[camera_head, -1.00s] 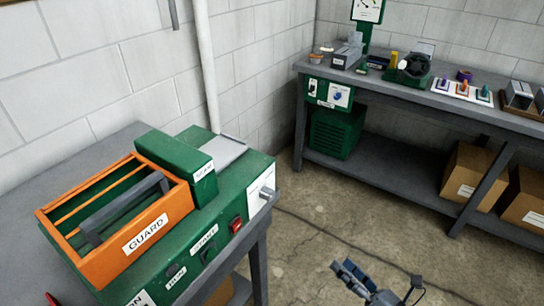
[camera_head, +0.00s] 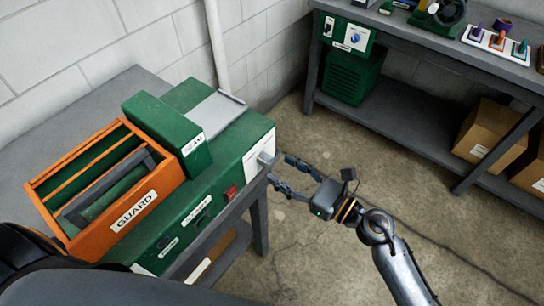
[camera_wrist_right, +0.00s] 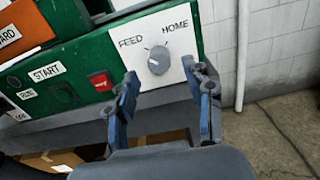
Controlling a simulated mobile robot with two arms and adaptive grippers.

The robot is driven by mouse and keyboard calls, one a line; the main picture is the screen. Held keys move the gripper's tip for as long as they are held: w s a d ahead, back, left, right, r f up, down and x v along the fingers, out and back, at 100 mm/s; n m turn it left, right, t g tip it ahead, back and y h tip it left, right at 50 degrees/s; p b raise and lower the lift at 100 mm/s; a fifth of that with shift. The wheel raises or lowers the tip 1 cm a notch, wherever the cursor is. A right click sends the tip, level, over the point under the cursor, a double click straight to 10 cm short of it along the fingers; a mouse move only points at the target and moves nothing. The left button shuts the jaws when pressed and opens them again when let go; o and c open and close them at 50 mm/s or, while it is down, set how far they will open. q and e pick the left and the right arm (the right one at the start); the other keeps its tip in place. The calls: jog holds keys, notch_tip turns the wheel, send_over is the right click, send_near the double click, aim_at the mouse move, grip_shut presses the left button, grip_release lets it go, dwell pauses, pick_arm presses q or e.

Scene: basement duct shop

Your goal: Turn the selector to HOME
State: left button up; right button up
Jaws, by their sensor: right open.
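The selector is a round grey knob (camera_wrist_right: 158,60) on a white plate (camera_wrist_right: 150,47) at the end of the green machine (camera_head: 215,170). FEED is printed to its upper left and HOME to its upper right. A light mark shows on the knob's left part; I cannot tell exactly which way it points. The knob also shows in the head view (camera_head: 263,158). My right gripper (camera_head: 278,168) is open, its fingertips close to the knob. In the wrist view its blue-padded fingers (camera_wrist_right: 160,72) stand either side below the knob, with nothing between them. My left gripper is not in view.
An orange GUARD frame (camera_head: 152,206) sits on the machine. A red switch (camera_wrist_right: 101,81) and a START button (camera_wrist_right: 64,93) are left of the knob. A grey workbench (camera_head: 420,48) stands at the back right. Open floor lies between bench and machine.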

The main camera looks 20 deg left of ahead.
aim_at(271, 163)
jog(key=shift+p+x, duration=0.35)
jog(key=shift+x, duration=1.75)
jog(key=shift+c, duration=0.4)
grip_shut()
